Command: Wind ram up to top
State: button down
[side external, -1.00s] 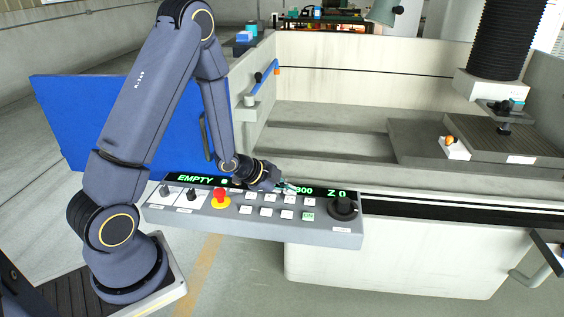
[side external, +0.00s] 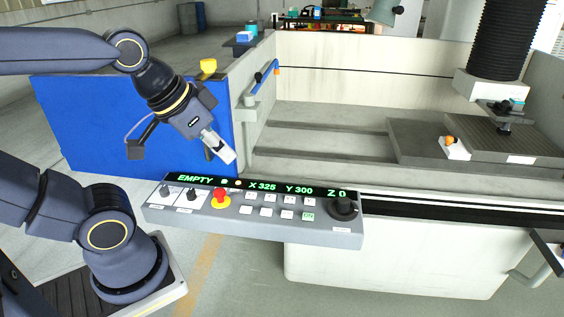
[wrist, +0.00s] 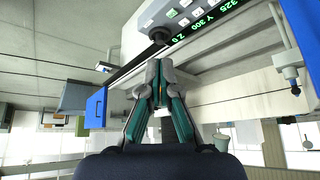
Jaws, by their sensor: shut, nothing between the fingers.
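The ram (side external: 505,40) is a black bellows column at the upper right, with a white block (side external: 490,86) at its lower end. A small dark head (side external: 503,110) hangs below it, close above a grey slab. The control panel (side external: 250,228) has a display (side external: 262,186) reading EMPTY, X 325, Y 300, Z 0. A black knob (side external: 343,207) sits at the panel's right end; it also shows in the wrist view (wrist: 159,35). My gripper (side external: 228,157) is shut and empty, above and behind the panel's left half. In the wrist view its fingertips (wrist: 160,66) meet.
A blue door (side external: 85,125) stands behind my gripper. The tank wall carries a blue-handled lever (side external: 265,72). A white clamp with an orange knob (side external: 454,148) sits on the slab.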

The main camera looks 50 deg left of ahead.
jog(key=shift+s+f+g, duration=0.25)
jog(key=shift+s+g, duration=0.05)
jog(key=shift+s, duration=0.15)
jog(key=c, duration=1.9)
grip_release()
